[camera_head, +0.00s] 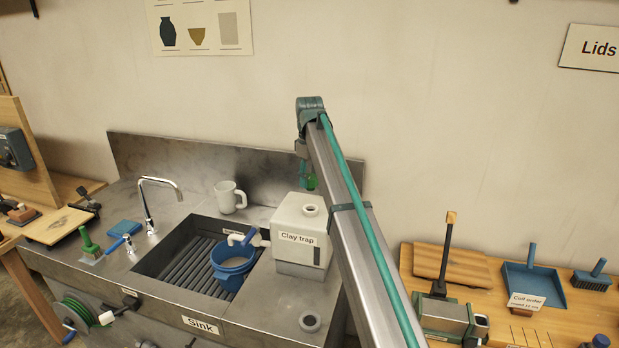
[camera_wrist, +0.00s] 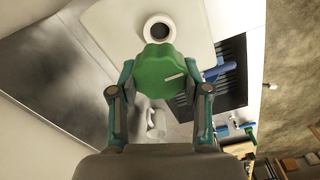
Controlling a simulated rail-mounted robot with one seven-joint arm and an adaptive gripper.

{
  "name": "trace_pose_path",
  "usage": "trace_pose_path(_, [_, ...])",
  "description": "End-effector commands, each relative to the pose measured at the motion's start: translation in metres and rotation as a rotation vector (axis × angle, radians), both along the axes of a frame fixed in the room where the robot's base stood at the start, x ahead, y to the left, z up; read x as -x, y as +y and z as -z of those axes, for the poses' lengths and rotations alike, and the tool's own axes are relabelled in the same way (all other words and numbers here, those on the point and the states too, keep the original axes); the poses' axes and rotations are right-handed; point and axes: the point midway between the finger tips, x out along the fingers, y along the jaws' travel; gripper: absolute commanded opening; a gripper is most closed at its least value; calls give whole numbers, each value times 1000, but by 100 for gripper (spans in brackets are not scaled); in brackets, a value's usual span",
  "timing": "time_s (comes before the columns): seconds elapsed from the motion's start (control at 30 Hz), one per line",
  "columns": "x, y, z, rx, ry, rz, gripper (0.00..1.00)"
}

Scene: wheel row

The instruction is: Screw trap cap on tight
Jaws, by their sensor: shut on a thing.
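The clay trap (camera_head: 302,246) is a white box with a label, standing on the steel counter right of the sink basin. Its round neck (camera_head: 312,210) is open on top, with a dark hole; the neck also shows in the wrist view (camera_wrist: 159,30). My gripper (camera_wrist: 158,80) is shut on the green trap cap (camera_wrist: 157,65), a lobed cap with a pale mark, held between both fingers. In the head view the cap (camera_head: 311,183) hangs above the trap, apart from the neck. My arm hides part of the counter and wall behind it.
A blue bucket (camera_head: 233,265) stands in the sink basin (camera_head: 178,262) beside the trap. A white mug (camera_head: 229,197) stands behind the basin, near the tap (camera_head: 160,190). A round hole (camera_head: 311,321) is in the counter in front of the trap.

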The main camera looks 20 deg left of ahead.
Motion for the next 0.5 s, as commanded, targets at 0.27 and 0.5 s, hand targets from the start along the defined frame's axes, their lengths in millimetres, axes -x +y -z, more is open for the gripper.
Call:
trace_pose_path(0.27, [0, -1, 15, 1, 1, 0, 0])
trace_pose_path(0.5, [0, -1, 35, 0, 0, 1, 0])
